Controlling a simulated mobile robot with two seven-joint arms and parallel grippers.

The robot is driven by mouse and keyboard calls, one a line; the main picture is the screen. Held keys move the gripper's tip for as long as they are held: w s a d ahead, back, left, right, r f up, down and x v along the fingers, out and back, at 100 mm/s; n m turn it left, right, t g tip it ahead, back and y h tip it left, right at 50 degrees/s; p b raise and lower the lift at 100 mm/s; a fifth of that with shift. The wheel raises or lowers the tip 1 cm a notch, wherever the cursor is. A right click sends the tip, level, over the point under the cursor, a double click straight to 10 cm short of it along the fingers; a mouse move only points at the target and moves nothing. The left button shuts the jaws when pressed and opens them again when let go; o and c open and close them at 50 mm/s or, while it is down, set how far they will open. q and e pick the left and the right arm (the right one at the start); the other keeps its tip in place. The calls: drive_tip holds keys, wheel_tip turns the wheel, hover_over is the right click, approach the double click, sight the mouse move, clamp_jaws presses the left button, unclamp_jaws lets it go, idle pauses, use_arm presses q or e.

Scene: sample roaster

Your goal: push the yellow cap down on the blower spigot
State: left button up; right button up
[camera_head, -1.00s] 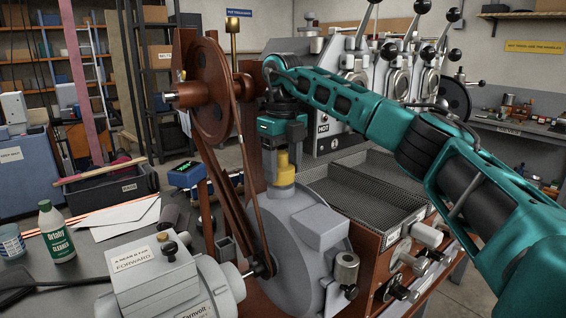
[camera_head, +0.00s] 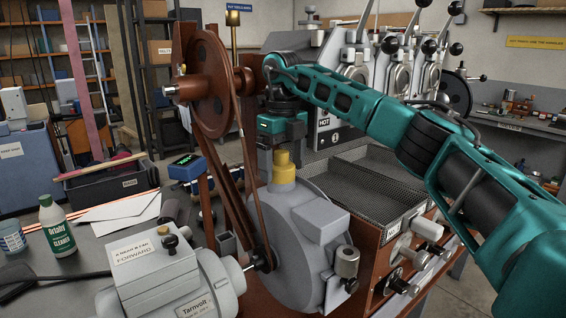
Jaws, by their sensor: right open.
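The gripper is open. I cannot tell whether a finger touches the cap. My left gripper is out of view.
A brown flywheel (camera_head: 208,85) and its belt stand close left of the gripper. A grey motor (camera_head: 185,280) is in front. Mesh cooling trays (camera_head: 365,185) lie to the right. A bottle (camera_head: 57,228) stands on the bench at left.

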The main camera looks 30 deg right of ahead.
sight(283, 152)
wheel_tip(283, 152, up, 11)
drive_tip(key=shift+r+p, duration=0.1)
drive_tip(key=shift+p, duration=0.65)
drive_tip(key=shift+r, duration=0.85)
drive_tip(key=shift+s+f, duration=0.1)
